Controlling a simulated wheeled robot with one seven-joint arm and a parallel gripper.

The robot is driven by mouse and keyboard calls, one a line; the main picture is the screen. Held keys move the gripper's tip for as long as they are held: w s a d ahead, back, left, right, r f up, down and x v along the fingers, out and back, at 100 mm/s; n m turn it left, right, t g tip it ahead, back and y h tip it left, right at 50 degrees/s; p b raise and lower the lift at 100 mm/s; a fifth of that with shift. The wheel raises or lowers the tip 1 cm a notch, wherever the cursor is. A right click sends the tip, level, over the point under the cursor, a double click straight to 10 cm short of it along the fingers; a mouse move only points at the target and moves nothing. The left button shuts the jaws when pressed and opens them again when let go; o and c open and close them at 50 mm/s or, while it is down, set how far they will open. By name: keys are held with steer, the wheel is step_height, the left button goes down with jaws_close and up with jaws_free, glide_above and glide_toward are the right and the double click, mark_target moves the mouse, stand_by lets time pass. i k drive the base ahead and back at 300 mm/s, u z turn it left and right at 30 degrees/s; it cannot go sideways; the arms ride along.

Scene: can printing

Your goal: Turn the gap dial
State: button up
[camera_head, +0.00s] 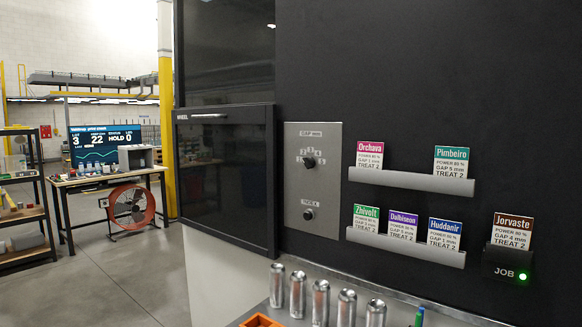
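The gap dial (309,162) is a small dark knob with white numbers around it. It sits on the upper part of a grey metal panel (292,190) under the label GAP mm. Its exact setting is too small to read. A second dark knob (308,214), with a label above it, is lower on the same panel. The job card (512,228) in the JOB holder at the right reads Jorvaste, GAP 4 mm, TREAT 2. My gripper is not in view.
Two grey racks (410,181) hold several other cards. Several silver cans (320,303) stand on a ledge below the panel, beside an orange tray (262,321) and a green object. A dark glass door (226,178) is left of the panel. Open floor lies at left.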

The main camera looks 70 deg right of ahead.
mark_target(309, 162)
steer(key=z, duration=0.55)
steer(key=i, duration=0.95)
steer(key=z, duration=0.7)
